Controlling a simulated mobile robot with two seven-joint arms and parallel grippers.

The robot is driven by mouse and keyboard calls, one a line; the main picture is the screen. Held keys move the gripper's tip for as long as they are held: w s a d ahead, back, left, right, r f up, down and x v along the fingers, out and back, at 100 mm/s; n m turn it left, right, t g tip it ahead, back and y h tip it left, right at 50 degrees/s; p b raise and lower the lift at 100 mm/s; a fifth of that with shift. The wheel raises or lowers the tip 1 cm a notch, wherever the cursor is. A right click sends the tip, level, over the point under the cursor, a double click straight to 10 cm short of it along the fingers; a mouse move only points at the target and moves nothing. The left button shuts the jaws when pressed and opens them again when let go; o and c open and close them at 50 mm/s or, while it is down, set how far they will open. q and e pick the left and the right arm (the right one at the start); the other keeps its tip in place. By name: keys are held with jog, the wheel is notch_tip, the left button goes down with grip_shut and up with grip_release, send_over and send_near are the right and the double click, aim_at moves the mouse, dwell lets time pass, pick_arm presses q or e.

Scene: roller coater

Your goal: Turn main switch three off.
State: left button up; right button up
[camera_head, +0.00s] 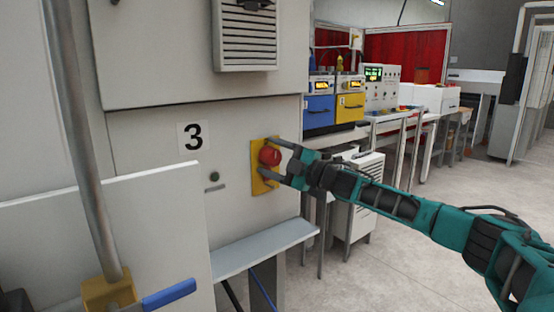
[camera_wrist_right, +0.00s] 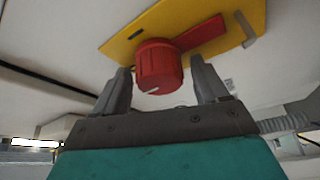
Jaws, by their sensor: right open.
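The main switch is a red rotary knob (camera_head: 269,156) on a yellow plate (camera_head: 257,181), fixed to the grey cabinet front beside the label "3" (camera_head: 193,137). My right gripper (camera_head: 272,160) is open at the knob, with one finger above it and one below it in the head view. In the right wrist view the knob (camera_wrist_right: 159,68) stands between the two open fingers of the gripper (camera_wrist_right: 160,85), with a white mark on its rim. I cannot tell whether either finger touches it. My left gripper is not in view.
A grey ledge (camera_head: 262,249) juts out below the switch. A metal post (camera_head: 82,150) with a yellow block and blue handle (camera_head: 169,294) stands at the left. Blue and yellow units (camera_head: 320,112) sit on a bench behind. Open floor (camera_head: 400,270) lies at the right.

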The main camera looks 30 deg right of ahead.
jog(key=b+v, duration=0.6)
jog(key=v, duration=0.7)
dwell(0.5)
